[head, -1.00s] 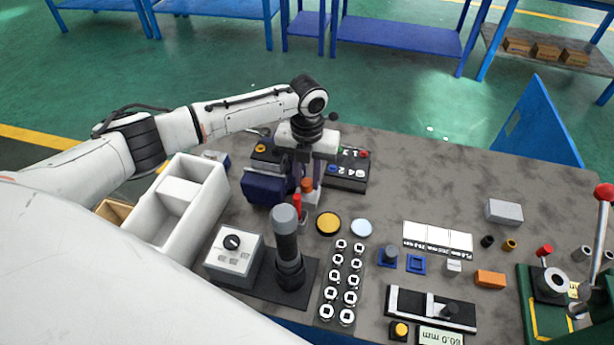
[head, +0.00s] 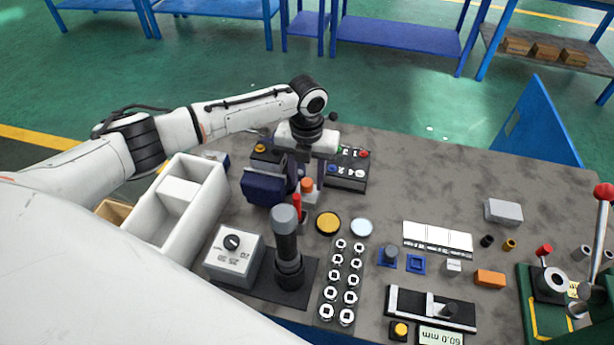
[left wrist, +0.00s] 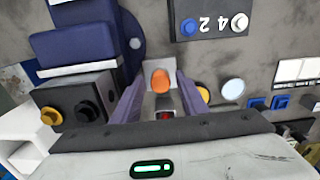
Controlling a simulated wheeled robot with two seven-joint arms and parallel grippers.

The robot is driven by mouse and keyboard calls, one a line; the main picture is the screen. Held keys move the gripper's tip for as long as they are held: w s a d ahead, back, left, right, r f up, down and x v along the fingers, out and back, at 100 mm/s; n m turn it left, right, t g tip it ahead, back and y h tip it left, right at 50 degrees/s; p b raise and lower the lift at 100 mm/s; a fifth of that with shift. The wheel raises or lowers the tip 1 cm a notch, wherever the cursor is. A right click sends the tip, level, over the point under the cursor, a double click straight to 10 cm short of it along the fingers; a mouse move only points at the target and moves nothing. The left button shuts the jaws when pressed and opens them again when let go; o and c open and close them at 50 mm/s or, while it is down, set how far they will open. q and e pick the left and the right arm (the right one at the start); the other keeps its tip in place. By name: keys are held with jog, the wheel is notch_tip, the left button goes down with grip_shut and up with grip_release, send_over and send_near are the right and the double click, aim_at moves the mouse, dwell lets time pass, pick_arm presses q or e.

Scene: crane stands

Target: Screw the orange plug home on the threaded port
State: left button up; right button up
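The orange plug (head: 307,184) sits upright on a small pale block (head: 311,196) near the middle-left of the bench. The port's thread is hidden under it. My left gripper (head: 301,177) is over this spot, pointing down. In the left wrist view the orange plug (left wrist: 161,80) lies between the two purple fingers of my left gripper (left wrist: 161,88), with a visible gap on each side. The fingers are open and seem not to touch the plug. How high the fingertips are relative to the plug is hard to tell. My right gripper is not in view.
A dark blue machine (head: 264,187) stands close left of the plug. A red-topped item (head: 297,204) and a grey-topped post (head: 286,222) stand in front. A numbered button box (head: 347,172) is behind right. A yellow disc (head: 328,223) lies to the right. The back right bench is clear.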

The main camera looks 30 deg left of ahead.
pick_arm(q)
jog(key=n, duration=0.4)
jog(key=shift+n, duration=0.3)
jog(key=n, duration=0.3)
jog(key=shift+s+n, duration=0.1)
jog(key=shift+n, duration=0.3)
jog(key=n, duration=0.7)
jog(key=shift+n, duration=0.4)
jog(key=n, duration=0.4)
jog(key=shift+s, duration=0.1)
jog(key=n, duration=0.3)
jog(key=shift+n, duration=0.3)
jog(key=n, duration=0.6)
jog(key=shift+s+n, duration=0.1)
jog(key=shift+n, duration=0.3)
jog(key=shift+w, duration=0.2)
